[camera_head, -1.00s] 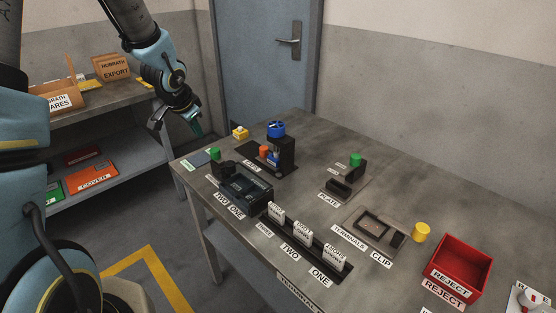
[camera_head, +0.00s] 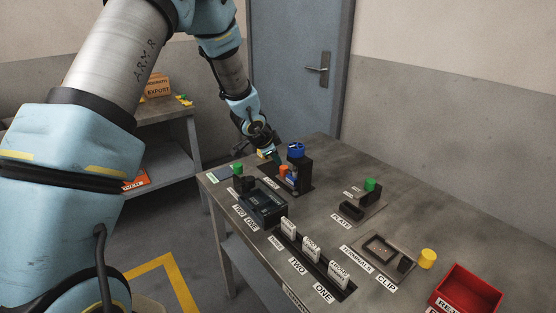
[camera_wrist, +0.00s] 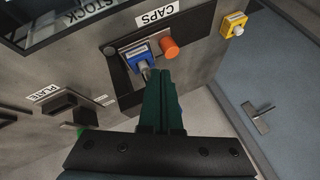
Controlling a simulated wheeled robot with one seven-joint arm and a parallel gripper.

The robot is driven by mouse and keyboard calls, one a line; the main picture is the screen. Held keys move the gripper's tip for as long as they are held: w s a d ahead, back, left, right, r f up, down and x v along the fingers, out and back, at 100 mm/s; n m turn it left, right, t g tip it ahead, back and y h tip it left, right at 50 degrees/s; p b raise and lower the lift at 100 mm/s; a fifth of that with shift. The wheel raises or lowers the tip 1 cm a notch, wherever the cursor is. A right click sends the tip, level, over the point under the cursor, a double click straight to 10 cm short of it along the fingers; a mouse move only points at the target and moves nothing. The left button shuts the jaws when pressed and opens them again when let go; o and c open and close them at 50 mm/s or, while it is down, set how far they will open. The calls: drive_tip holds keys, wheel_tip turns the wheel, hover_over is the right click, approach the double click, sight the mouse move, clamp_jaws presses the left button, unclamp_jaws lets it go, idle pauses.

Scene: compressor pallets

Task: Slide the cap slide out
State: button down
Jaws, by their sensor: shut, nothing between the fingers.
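The caps station is a black upright unit (camera_head: 303,173) with a blue round top (camera_head: 296,150) and an orange knob (camera_head: 283,170), on a dark base plate near the table's far edge. In the wrist view, a blue block (camera_wrist: 138,54) with a small grey piece sits beside the orange knob (camera_wrist: 169,48), under the CAPS label. I take this blue block as the cap slide, but cannot be sure. My gripper (camera_head: 278,161) has dark green fingers, shut and empty. In the wrist view, its fingertips (camera_wrist: 160,73) are close to the grey piece; contact is unclear.
A dark tray unit (camera_head: 262,206) with a green knob stands in front of the station. Plate (camera_head: 353,211) and terminals clip (camera_head: 378,248) fixtures lie to the right, with a red reject bin (camera_head: 467,291). A yellow button box (camera_wrist: 234,24) is nearby.

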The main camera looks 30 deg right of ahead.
drive_tip(key=p, duration=0.2)
hover_over(283, 179)
drive_tip(key=s, duration=0.1)
drive_tip(key=f, duration=0.6)
drive_tip(key=shift+a+f, duration=0.25)
drive_tip(key=shift+a, duration=0.05)
